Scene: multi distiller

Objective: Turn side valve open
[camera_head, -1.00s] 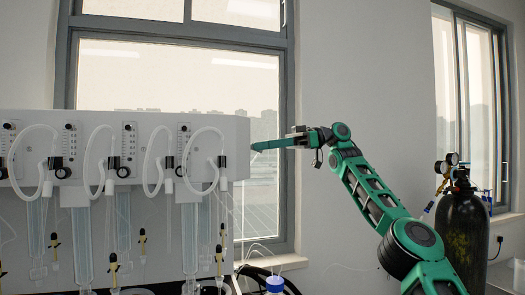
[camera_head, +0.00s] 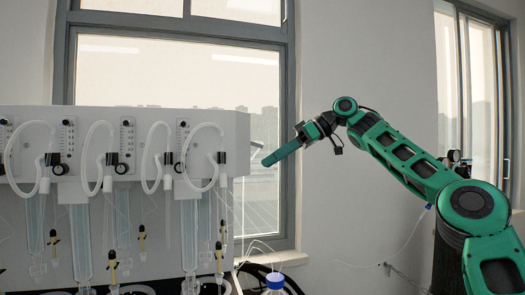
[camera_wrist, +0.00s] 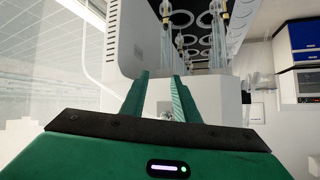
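The white distiller housing (camera_head: 100,120) fills the left of the head view. Its right side face is turned mostly edge-on there, so the side valve cannot be made out clearly. In the wrist view, a small silvery fitting (camera_wrist: 166,117), possibly the side valve, shows between the fingers against the pale housing. My gripper (camera_head: 268,162) is right of the housing in the head view, pointing left and slightly down, with a visible gap to it. In the wrist view my gripper (camera_wrist: 160,76) has its two green fingers apart, with nothing held between them.
White looped hoses (camera_head: 205,130), black knobs and glass tubes line the housing's front. A window (camera_head: 180,70) is behind. A dark gas cylinder (camera_head: 446,255) is partly hidden by my arm.

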